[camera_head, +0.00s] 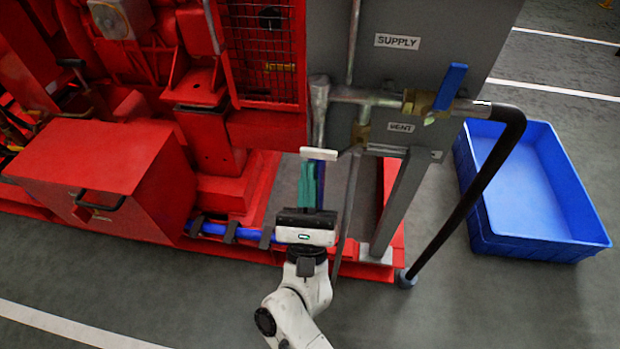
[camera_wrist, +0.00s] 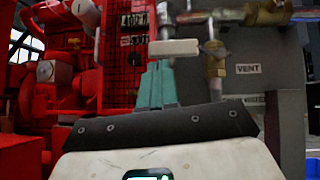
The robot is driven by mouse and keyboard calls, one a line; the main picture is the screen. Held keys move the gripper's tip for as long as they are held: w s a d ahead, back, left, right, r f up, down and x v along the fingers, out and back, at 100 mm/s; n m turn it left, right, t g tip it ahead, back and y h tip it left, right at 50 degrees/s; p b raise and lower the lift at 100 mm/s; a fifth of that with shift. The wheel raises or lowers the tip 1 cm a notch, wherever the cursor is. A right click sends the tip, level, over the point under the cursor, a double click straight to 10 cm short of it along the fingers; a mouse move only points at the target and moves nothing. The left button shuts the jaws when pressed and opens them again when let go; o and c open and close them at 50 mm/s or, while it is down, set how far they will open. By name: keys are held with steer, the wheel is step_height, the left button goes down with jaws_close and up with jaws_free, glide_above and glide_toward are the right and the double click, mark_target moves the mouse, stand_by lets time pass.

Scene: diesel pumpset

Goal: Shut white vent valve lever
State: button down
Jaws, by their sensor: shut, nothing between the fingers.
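The white vent valve lever (camera_head: 319,153) sticks out to the left, roughly level, below the pipework left of the VENT label (camera_head: 400,127). It also shows in the wrist view (camera_wrist: 173,47), reaching toward the brass vent valve (camera_wrist: 213,58). My gripper (camera_head: 313,167) has teal fingers, shut and empty, pointing toward the lever from the near side. In the wrist view the fingertips (camera_wrist: 158,66) appear just below the lever's left part. I cannot tell whether they touch it.
A supply valve with a blue lever (camera_head: 450,87) sits up and right on the grey panel (camera_head: 425,50). A black hose (camera_head: 480,185) bends down to the floor. A blue tray (camera_head: 535,245) lies at the right. Red pump machinery (camera_head: 95,160) fills the left.

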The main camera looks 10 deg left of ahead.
steer(key=w+f+b+v, duration=0.1)
steer(key=f+v, duration=0.1)
steer(key=v, duration=1)
steer(key=shift+w+a+b, duration=0.2)
steer(key=shift+a+b, duration=0.2)
steer(key=shift+a, duration=0.1)
steer(key=shift+f, duration=0.15)
